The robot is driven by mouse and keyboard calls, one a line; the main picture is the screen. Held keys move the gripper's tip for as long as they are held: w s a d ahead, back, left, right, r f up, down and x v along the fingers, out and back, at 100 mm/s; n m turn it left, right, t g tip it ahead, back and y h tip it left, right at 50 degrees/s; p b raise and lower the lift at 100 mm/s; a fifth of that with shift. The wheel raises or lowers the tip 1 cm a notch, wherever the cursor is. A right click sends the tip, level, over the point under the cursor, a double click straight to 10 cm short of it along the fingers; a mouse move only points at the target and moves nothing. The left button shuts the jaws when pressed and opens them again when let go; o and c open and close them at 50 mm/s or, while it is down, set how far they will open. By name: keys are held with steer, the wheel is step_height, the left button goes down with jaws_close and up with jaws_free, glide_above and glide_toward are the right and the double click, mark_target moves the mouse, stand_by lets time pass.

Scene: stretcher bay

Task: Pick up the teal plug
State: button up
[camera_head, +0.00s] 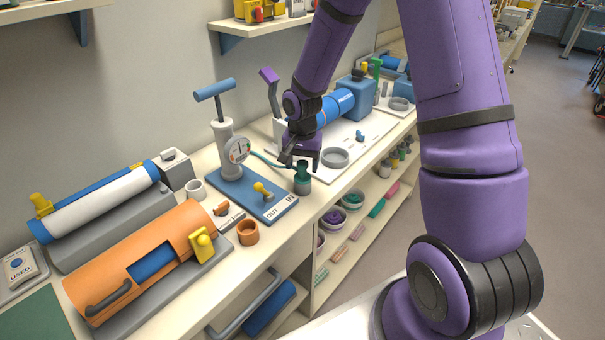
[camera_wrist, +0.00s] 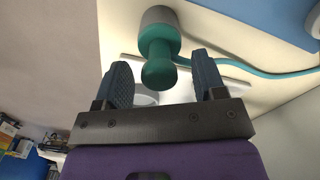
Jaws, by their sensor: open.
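The teal plug (camera_head: 302,174) stands upright in a grey round holder (camera_head: 302,187) on the bench, beside the blue base plate of the pump. In the wrist view the plug (camera_wrist: 158,62) shows its rounded knob toward me, with the grey holder (camera_wrist: 158,16) beyond it. My gripper (camera_head: 300,161) is just above the plug, pointing down. Its two fingers (camera_wrist: 163,75) are apart, with the knob in the gap between them in that view and space showing on both sides. I cannot tell how deep the knob sits between the fingertips.
The hand pump (camera_head: 228,150) with its gauge stands left of the plug, and a teal hose (camera_head: 266,160) runs from it toward the plug. A grey ring (camera_head: 334,158) lies on the white board to the right. An orange cup (camera_head: 247,233) stands nearer the front edge.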

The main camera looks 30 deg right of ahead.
steer(key=shift+f, duration=1.25)
steer(key=shift+c, duration=0.5)
steer(key=c, duration=0.9)
steer(key=shift+r, duration=0.15)
